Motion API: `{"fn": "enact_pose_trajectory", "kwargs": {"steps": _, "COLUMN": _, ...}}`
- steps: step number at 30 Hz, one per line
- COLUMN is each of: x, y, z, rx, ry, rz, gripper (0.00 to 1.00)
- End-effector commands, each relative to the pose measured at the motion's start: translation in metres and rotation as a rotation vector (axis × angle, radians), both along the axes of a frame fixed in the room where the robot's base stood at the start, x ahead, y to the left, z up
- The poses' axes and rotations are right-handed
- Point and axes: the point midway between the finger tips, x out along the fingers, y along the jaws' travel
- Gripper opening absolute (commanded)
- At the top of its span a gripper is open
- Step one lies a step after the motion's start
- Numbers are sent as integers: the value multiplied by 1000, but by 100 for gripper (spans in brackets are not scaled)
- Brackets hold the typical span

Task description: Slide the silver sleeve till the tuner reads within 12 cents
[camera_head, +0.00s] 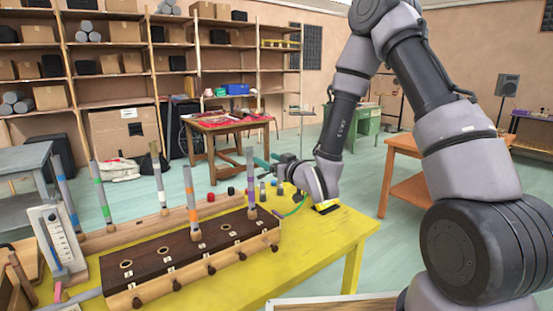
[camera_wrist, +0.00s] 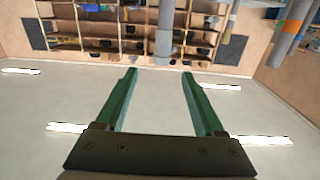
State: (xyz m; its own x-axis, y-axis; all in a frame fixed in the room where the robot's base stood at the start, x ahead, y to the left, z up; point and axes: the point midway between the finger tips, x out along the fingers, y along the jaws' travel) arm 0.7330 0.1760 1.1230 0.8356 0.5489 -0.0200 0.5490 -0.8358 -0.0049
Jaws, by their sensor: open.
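My gripper (camera_head: 262,161) is open and empty, with its green fingers beside the upper part of a grey tube with a purple band (camera_head: 251,192). This tube stands upright at the right end of a dark wooden block. In the wrist view, a grey tube (camera_wrist: 167,14) hangs from the top of the picture, with a wider silver-grey sleeve (camera_wrist: 163,44) at its end. The sleeve lines up with the gap between my fingers (camera_wrist: 159,73), and I cannot tell whether it is between them. A white panel with a scale (camera_head: 62,238) stands at the left; I cannot read it.
The dark block (camera_head: 165,262) has several holes and front knobs. Other banded tubes, such as the orange one (camera_head: 191,205), stand nearby. Small jars and a green cable (camera_head: 296,207) lie near my wrist on the yellow table (camera_head: 325,245). The table's right front is clear.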

Motion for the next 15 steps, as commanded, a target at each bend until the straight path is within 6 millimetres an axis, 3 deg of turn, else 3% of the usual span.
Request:
{"fn": "enact_pose_trajectory", "kwargs": {"steps": 7, "x": 7, "y": 13, "z": -3, "rx": 9, "ry": -20, "rz": 15, "gripper": 70}}
{"fn": "enact_pose_trajectory", "kwargs": {"steps": 15, "x": 47, "y": 40, "z": -2, "rx": 8, "ry": -21, "rz": 15, "gripper": 70}}
